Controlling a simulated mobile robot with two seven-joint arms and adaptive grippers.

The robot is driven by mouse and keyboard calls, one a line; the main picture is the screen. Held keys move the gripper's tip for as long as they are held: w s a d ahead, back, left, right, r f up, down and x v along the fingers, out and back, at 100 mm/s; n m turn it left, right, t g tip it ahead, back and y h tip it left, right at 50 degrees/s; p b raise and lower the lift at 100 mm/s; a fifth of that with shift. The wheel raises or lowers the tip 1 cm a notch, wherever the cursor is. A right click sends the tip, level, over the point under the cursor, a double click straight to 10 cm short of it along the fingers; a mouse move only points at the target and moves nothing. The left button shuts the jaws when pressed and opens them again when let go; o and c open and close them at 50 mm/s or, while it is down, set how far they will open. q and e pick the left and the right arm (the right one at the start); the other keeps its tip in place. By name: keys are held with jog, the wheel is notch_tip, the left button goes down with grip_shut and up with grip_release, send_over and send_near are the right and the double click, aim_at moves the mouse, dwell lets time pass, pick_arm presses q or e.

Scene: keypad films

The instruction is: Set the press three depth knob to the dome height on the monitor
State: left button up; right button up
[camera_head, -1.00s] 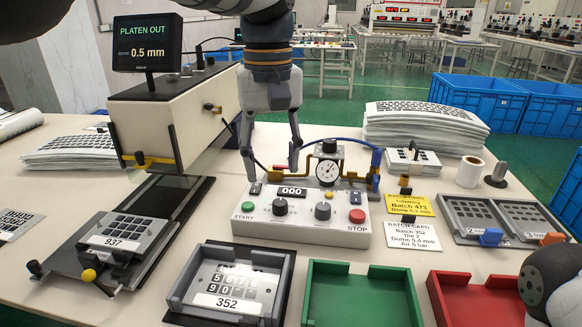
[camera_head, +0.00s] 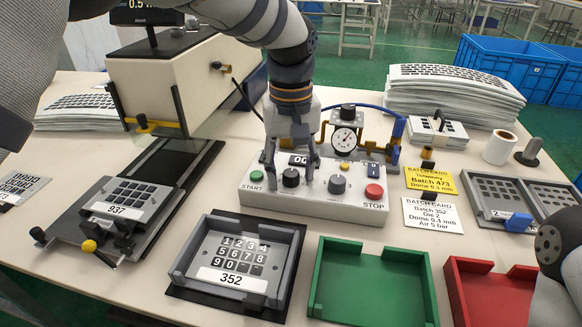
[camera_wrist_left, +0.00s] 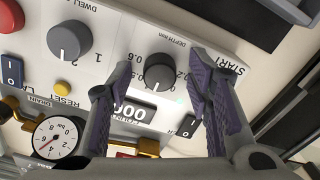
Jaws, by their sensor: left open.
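The depth knob (camera_head: 291,177) is a dark dial at the left of the white press panel (camera_head: 255,200). In the left wrist view the depth knob (camera_wrist_left: 158,72) has a white pointer line toward the picture's bottom; its exact setting cannot be read. My left gripper (camera_head: 291,164) is open over it, and in the wrist view its purple-padded fingers (camera_wrist_left: 160,85) stand on either side of the knob, seemingly without contact. The monitor (camera_head: 147,12) is mostly cut off at the top; "0.5 m" shows. My right gripper is not in view.
A grey dwell knob (camera_head: 337,184), red stop button (camera_head: 374,192) and pressure gauge (camera_head: 344,139) lie to the right. A white batch card (camera_head: 432,215) and yellow card (camera_head: 431,180) lie beyond. Grey, green (camera_head: 333,297) and red trays stand in front.

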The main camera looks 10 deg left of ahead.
pick_arm(q)
jog(key=shift+c, duration=0.6)
grip_shut()
jog(key=shift+r, duration=0.1)
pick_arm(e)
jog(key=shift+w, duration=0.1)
pick_arm(q)
jog(key=m+p, duration=0.1)
jog(key=m, duration=0.2)
jog(key=shift+m, duration=0.3)
jog(key=m, duration=0.5)
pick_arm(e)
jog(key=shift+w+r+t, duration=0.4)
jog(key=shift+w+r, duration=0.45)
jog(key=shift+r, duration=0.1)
